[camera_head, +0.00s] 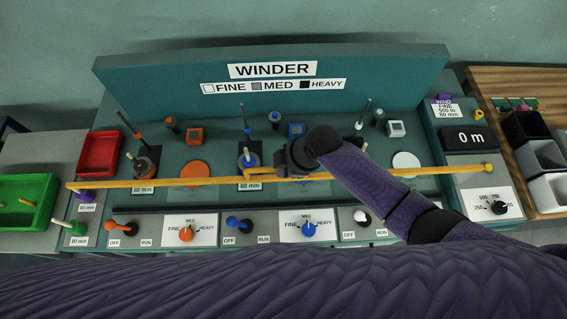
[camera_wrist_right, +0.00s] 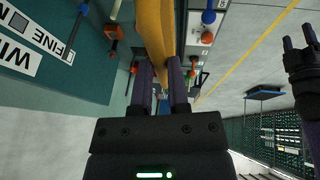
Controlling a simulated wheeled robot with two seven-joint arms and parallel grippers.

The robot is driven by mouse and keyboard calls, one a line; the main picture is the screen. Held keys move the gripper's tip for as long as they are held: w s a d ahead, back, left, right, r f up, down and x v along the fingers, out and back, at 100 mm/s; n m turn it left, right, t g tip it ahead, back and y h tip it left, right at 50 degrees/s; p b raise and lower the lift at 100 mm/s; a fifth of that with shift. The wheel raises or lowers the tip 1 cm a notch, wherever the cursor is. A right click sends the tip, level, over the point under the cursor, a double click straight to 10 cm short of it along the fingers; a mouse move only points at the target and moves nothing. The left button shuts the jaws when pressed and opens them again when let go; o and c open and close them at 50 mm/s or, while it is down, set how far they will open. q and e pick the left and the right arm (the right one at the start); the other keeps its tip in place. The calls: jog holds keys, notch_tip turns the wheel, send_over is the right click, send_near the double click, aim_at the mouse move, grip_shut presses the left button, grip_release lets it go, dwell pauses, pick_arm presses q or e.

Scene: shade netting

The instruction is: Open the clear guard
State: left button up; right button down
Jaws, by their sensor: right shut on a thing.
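The clear guard shows mainly by its long yellow bar (camera_head: 380,174), which runs across the front of the winder bench above the spindles and knobs. Its clear sheet is hard to make out. My right gripper (camera_head: 283,172) is at the middle of this bar. In the right wrist view the yellow bar (camera_wrist_right: 154,35) lies at the fingers of my right gripper (camera_wrist_right: 162,75), which is shut on it. My left gripper (camera_wrist_right: 299,40) shows at the right of the wrist view, its fingers apart and empty, away from the guard.
Switches and dials, such as the blue dial (camera_head: 308,230), line the front panel below the bar. Red (camera_head: 99,154) and green (camera_head: 24,205) bins stand left. The WINDER backboard (camera_head: 400,75) rises behind.

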aim_at(282, 195)
jog(key=shift+f, duration=0.15)
notch_tip(282, 195, down, 17)
jog(key=b, duration=1.4)
jog(key=shift+f+b, duration=0.1)
jog(key=shift+b, duration=0.2)
jog(key=shift+f+b, duration=0.4)
jog(key=shift+f, duration=0.1)
jog(key=c, duration=0.6)
grip_release()
